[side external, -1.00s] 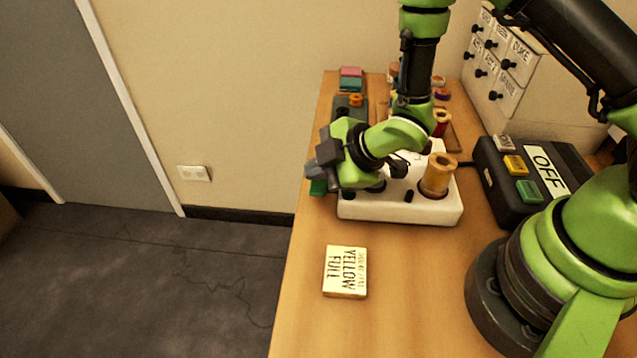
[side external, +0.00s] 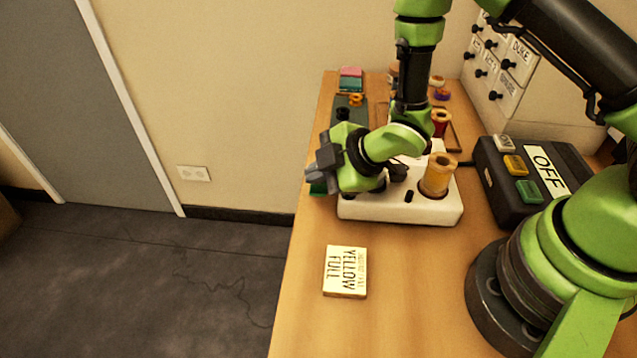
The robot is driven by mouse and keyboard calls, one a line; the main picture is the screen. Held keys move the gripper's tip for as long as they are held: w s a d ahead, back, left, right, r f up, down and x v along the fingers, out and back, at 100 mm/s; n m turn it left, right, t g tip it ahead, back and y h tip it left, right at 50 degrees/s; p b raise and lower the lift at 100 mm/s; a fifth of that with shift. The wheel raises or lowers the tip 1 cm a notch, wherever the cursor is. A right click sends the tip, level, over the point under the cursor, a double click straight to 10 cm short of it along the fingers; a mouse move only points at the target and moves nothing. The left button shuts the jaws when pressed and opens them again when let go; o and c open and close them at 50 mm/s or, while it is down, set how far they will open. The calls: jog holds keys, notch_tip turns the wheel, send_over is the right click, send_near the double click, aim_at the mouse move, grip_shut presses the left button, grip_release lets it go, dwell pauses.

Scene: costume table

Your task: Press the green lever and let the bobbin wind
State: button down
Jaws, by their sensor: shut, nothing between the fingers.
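The white winding machine (side external: 430,212) sits on the wooden table, with a yellow spool (side external: 438,175) standing upright on its right part. My gripper (side external: 316,178) is shut and empty, reaching over the machine's left end. I cannot tell whether its fingertips touch the lever. My wrist and arm hide the back and left of the machine, and I cannot make out the bobbin there.
A black box (side external: 510,205) with an OFF sign (side external: 548,170) and several coloured buttons stands at the right. A card reading YELLOW FULL (side external: 345,272) lies in front. A red spool (side external: 440,122) and small drawers (side external: 500,75) stand behind.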

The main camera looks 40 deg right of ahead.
aim_at(319, 189)
jog(key=shift+w+f, duration=0.1)
jog(key=shift+f, duration=0.9)
dwell(0.8)
jog(key=shift+r, duration=0.1)
dwell(0.3)
jog(key=shift+s+a+r, duration=0.1)
jog(key=shift+s+r, duration=0.1)
jog(key=shift+r, duration=2.85)
